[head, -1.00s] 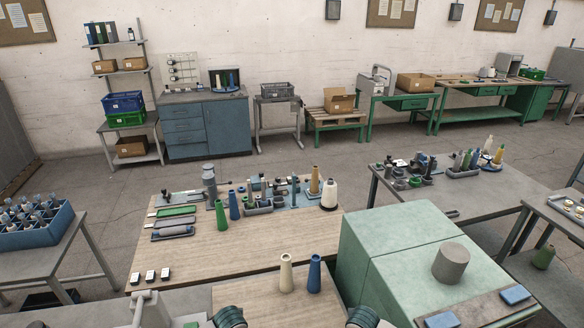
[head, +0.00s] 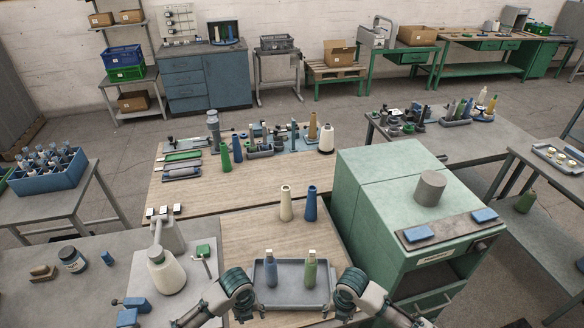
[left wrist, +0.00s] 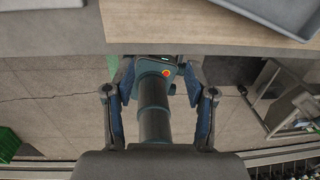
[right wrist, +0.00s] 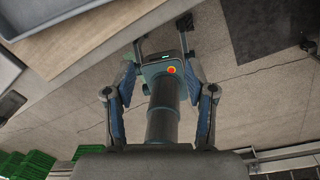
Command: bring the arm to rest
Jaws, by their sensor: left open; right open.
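My left arm (head: 238,286) and right arm (head: 351,287) are at the bottom of the head view, one on each side of a grey tray. The grippers themselves cannot be made out there. In the left wrist view my left gripper (left wrist: 160,105) is open, its two fingers apart and nothing held between them, above the floor near the table edge. In the right wrist view my right gripper (right wrist: 161,105) is likewise open and empty, with a table edge at the upper left.
A green cabinet (head: 375,190) stands right; a cream bottle (head: 166,272) stands left.

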